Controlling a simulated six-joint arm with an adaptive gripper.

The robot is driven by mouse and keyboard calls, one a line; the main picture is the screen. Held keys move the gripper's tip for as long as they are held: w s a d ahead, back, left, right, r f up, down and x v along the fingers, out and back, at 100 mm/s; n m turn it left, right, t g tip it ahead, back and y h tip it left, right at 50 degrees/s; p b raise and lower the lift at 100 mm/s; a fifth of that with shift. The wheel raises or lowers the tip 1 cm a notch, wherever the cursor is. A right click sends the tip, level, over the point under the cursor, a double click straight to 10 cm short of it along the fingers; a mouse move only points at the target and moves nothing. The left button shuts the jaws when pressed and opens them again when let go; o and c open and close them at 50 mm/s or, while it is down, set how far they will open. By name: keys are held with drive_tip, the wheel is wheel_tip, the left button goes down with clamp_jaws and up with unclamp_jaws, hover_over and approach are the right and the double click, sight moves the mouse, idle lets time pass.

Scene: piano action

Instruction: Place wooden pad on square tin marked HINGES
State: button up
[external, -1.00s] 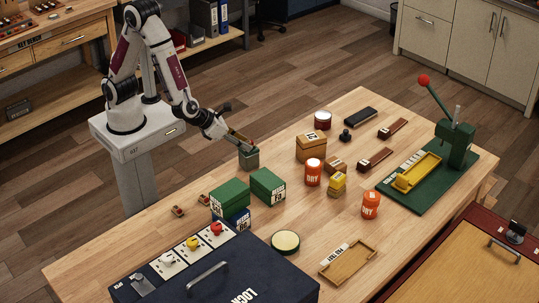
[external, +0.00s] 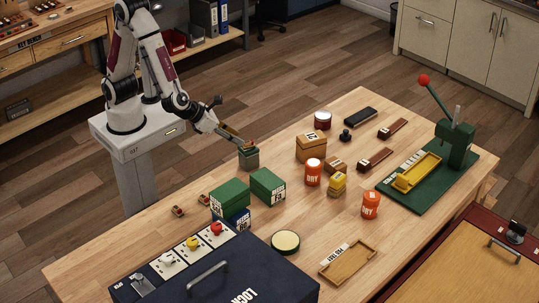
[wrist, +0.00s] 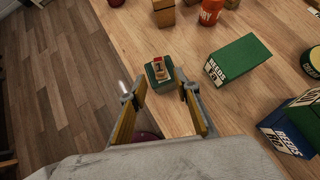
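A small grey-green square tin (external: 249,160) stands near the table's back edge, by my arm; it also shows in the wrist view (wrist: 151,79). I cannot read a HINGES label on it. A small wooden pad (wrist: 160,66) with a red end and a "1" mark lies on top of the tin. My gripper (wrist: 156,88) is open and empty. Its two fingers are spread wide, and the pad and tin show just beyond the fingertips. In the external view the gripper (external: 238,138) is tilted down at the tin's top from the left.
Green boxes (external: 268,185) stand in front of the tin, one stacked on a blue box. A wooden box (external: 311,147) and an orange jar (external: 313,172) are to the right. Two small brown pieces (external: 204,199) lie to the left.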

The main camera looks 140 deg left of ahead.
drive_tip(key=v, duration=0.7)
drive_tip(key=shift+d+r, duration=0.2)
drive_tip(key=shift+d, duration=0.1)
idle(0.6)
